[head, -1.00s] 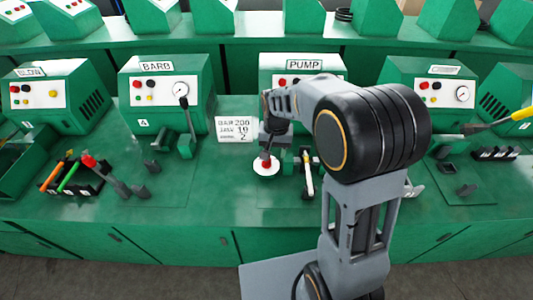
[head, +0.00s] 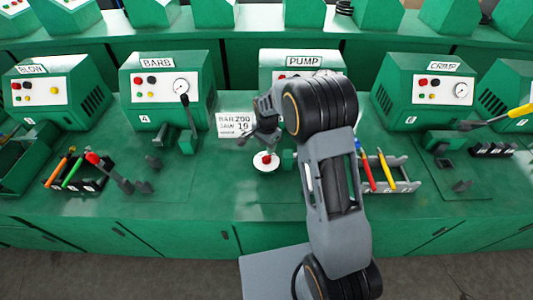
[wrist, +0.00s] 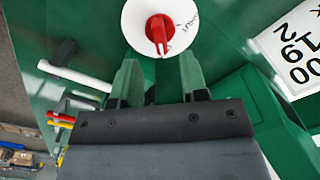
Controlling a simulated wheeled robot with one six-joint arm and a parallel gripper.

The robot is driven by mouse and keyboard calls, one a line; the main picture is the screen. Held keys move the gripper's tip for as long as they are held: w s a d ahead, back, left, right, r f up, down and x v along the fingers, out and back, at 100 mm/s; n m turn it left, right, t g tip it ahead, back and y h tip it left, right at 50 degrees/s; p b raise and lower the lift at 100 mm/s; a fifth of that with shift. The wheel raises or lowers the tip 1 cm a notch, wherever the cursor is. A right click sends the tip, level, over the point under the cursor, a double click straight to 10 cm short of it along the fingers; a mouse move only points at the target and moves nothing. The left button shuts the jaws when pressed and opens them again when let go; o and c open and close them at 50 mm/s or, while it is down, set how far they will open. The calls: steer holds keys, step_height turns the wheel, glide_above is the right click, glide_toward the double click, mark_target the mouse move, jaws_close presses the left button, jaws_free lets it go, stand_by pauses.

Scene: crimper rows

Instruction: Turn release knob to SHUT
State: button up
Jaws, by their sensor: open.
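The release knob is a red knob (head: 266,157) on a round white dial (head: 265,167), on the green bench before the PUMP machine. In the wrist view the red knob (wrist: 157,30) has a pointer aimed toward my gripper, and the dial (wrist: 136,20) carries small dark lettering at its right, apparently SHUT. My gripper (wrist: 160,62) is open and empty; its two fingers show just short of the dial, with the knob between their lines but beyond the tips. In the head view my gripper (head: 265,136) is just behind and above the knob, partly hidden by my arm.
A white card (head: 234,123) stands left of my gripper. A white-handled lever (wrist: 75,75) is left of the dial in the wrist view. A tray with red and yellow tools (head: 400,180) lies right of my arm.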

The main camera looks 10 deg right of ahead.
mark_target(267, 158)
steer(key=shift+f+p, duration=0.35)
steer(key=shift+f, duration=2.3)
steer(key=shift+c, duration=0.2)
jaws_close()
